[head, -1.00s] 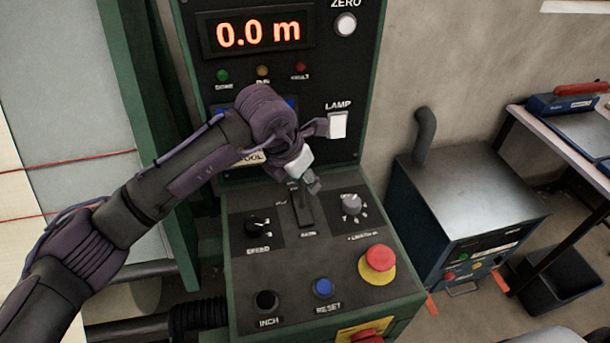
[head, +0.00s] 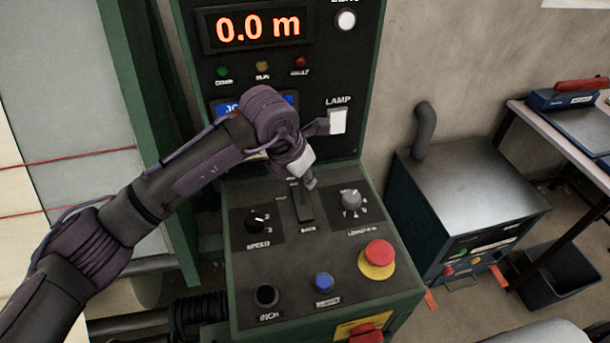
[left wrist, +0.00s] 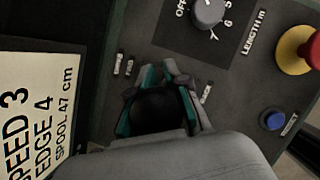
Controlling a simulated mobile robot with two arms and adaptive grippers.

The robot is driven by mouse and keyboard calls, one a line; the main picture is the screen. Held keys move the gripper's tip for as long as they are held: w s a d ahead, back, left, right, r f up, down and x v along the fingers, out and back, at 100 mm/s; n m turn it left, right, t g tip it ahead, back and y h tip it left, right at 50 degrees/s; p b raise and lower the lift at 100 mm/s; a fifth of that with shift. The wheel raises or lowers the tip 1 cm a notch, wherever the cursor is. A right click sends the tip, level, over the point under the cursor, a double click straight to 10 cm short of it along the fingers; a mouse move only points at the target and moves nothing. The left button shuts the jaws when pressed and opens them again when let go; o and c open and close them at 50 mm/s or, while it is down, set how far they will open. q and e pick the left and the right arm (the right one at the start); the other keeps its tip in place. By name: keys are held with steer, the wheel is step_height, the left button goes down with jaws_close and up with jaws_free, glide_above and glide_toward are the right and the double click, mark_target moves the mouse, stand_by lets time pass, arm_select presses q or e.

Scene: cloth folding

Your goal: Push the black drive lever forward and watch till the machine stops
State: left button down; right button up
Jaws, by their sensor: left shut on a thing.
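The black drive lever's dark round knob (left wrist: 160,108) shows in the left wrist view between the fingers of my left gripper. In the head view my left gripper (head: 308,182) is over the far end of the lever's slot plate (head: 303,206) and hides the knob. The gripper is shut on the lever. The machine's display (head: 257,27) reads 0.0 m in orange. Green, amber and red lamps (head: 262,68) sit below it; I cannot tell that any is lit. My right gripper is not in view.
The speed knob (head: 257,219) and length knob (head: 351,199) flank the slot. Nearer are a red emergency button (head: 378,252), a blue reset button (head: 323,282) and a black inch button (head: 265,296). A blue metal cabinet (head: 478,180) stands at the right.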

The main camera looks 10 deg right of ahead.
arm_select(q)
steer(key=shift+w, duration=0.1)
steer(key=shift+w+f+g+b, duration=0.2)
steer(key=shift+w+g+b, duration=0.5)
steer(key=shift+g+b, duration=0.15)
steer(key=shift+w+f+g+b, duration=0.45)
steer(key=shift+w+b, duration=0.4)
steer(key=shift+b, duration=0.4)
steer(key=shift+w+b, duration=0.25)
steer(key=shift+b, duration=0.05)
steer(key=shift+s+r+p, duration=0.2)
steer(key=shift+r+p, duration=0.1)
steer(key=shift+p, duration=0.1)
steer(key=shift+f, duration=0.1)
steer(key=shift+a, duration=0.1)
